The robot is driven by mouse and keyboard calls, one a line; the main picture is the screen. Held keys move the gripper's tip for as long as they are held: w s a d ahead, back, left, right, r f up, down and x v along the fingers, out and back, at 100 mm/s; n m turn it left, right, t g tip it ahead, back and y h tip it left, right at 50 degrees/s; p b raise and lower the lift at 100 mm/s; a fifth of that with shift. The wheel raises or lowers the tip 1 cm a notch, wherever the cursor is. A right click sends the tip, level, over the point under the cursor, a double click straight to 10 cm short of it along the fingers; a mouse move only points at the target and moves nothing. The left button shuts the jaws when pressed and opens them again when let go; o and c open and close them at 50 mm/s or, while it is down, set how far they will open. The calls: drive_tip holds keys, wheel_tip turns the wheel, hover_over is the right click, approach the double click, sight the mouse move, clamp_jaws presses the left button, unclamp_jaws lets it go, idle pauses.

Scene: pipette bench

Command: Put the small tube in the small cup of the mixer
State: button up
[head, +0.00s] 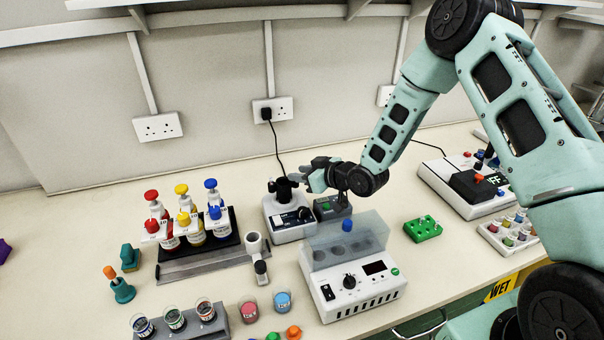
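Small capped tubes (508,240) stand in a white rack at the right.
A white device with a clear lid (352,292) stands in front of the mixer. A green rack (423,229) is to its right. Capped bottles (188,229) stand in a dark rack at left. A grey pipette-like item (257,255) stands close left of the mixer.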

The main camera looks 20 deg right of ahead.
wheel_tip(320, 180, up, 10)
drive_tip(key=b, duration=0.3)
idle(0.4)
idle(0.4)
drive_tip(key=s+a+f+g+h+b, duration=0.1)
drive_tip(key=s+a+g+h+b, duration=0.2)
drive_tip(key=s, duration=0.6)
drive_tip(key=s+a+f+g, duration=0.1)
drive_tip(key=s+a+g, duration=0.1)
drive_tip(key=s+a, duration=0.5)
drive_tip(key=s+d+n+g+h+b, duration=0.1)
drive_tip(key=s+g, duration=0.5)
drive_tip(key=s, duration=1.9)
drive_tip(key=d+h+b, duration=0.1)
drive_tip(key=h, duration=0.1)
drive_tip(key=shift+d+f+h, duration=0.2)
drive_tip(key=shift+f+h, duration=0.1)
drive_tip(key=shift+w, duration=0.1)
